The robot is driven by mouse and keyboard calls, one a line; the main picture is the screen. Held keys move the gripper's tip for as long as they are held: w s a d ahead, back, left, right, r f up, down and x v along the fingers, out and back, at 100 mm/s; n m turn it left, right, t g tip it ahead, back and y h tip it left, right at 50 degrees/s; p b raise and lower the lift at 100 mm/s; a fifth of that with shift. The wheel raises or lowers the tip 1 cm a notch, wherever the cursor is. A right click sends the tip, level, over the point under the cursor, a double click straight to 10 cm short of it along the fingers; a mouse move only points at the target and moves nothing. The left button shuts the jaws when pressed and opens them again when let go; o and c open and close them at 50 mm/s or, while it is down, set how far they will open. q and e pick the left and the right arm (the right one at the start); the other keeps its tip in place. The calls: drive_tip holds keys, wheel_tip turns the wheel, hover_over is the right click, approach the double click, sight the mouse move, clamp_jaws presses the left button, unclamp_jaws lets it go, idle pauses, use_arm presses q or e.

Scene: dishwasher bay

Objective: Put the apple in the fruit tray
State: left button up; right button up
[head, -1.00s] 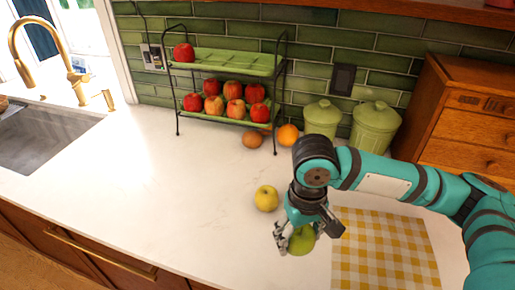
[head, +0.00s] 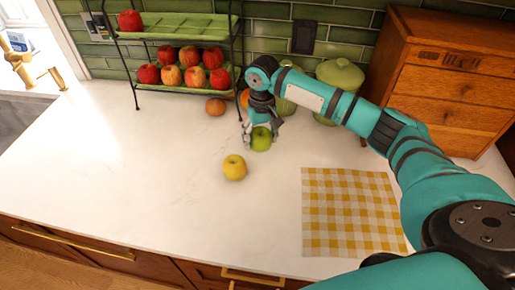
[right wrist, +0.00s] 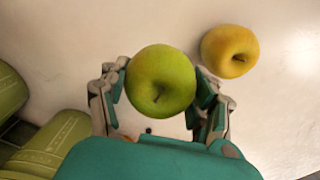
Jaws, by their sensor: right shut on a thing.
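A green apple (head: 261,139) is between the fingers of my right gripper (head: 262,132), which is shut on it over the counter near the canisters. In the right wrist view the green apple (right wrist: 160,81) sits between both fingers of the gripper (right wrist: 160,95). I cannot tell whether it touches the counter. The fruit tray is a two-tier green rack with a black wire frame. Its upper tray (head: 180,27) holds one red apple (head: 130,21) at the left. Its lower tray (head: 190,88) holds several red apples (head: 172,75). My left gripper is not in view.
A yellow apple (head: 235,167) stands on the counter nearby; it also shows in the right wrist view (right wrist: 230,51). An onion-like fruit (head: 215,106) lies by the rack. Green canisters (head: 340,74) and a wooden cabinet (head: 450,80) stand behind. A checked cloth (head: 350,215) lies at right.

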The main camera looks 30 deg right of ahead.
sight(260, 158)
drive_tip(key=shift+f+p, duration=0.4)
drive_tip(key=shift+f, duration=2.3)
drive_tip(key=o, duration=1)
drive_tip(key=shift+f, duration=0.1)
